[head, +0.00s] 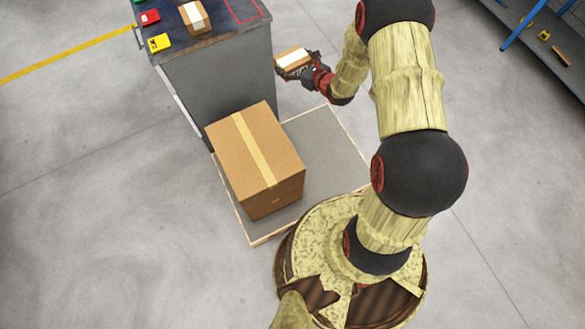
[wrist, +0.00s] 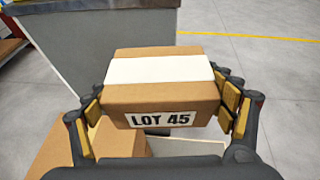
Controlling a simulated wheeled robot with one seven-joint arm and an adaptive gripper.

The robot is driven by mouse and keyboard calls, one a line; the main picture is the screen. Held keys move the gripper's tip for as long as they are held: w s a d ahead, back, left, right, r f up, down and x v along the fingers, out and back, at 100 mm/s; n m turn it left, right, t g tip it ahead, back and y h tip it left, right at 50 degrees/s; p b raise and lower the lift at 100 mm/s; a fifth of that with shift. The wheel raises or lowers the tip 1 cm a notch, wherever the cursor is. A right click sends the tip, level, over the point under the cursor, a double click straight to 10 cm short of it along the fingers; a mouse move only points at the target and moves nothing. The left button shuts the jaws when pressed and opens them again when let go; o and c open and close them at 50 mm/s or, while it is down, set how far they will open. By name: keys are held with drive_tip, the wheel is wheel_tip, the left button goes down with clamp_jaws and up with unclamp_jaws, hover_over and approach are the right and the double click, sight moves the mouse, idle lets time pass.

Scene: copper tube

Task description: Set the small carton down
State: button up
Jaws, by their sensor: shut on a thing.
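My gripper (wrist: 165,100) is shut on a small brown carton (wrist: 160,97) with a white band over its top and a "LOT 45" label on its near side. The head view also shows the small carton (head: 293,61) in my gripper (head: 301,70), held in the air just right of a grey cabinet (head: 215,85). The carton looks roughly level. A similar small carton (head: 195,17) with a white band stands on the cabinet's dark top, left of a red outlined area (head: 243,10).
Red (head: 150,17) and yellow (head: 159,43) items lie on the cabinet top's left side. A large taped box (head: 255,160) stands on a grey floor pad (head: 325,140) in front of the cabinet. A blue-framed shelf (head: 530,30) is at the upper right. Open floor lies between.

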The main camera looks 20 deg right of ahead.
drive_tip(key=w+d+f+b, duration=0.2)
drive_tip(key=d+f, duration=0.2)
drive_tip(key=f, duration=0.9)
drive_tip(key=m+h+b, duration=0.1)
drive_tip(key=h+b, duration=0.1)
drive_tip(key=b, duration=1)
hover_over(333, 169)
drive_tip(key=shift+t, duration=0.3)
wheel_tip(333, 169, down, 52)
drive_tip(key=shift+a+r, duration=0.1)
drive_tip(key=shift+a, duration=0.05)
drive_tip(key=shift+s+d+f+b, duration=0.15)
drive_tip(key=shift+f+b, duration=0.3)
drive_tip(key=shift+f, duration=0.5)
drive_tip(key=shift+w+d+f+b, duration=0.1)
drive_tip(key=shift+f+b, duration=0.3)
drive_tip(key=shift+f, duration=0.5)
drive_tip(key=shift+s+f, duration=0.1)
drive_tip(key=shift+f, duration=0.05)
drive_tip(key=o, duration=1.4)
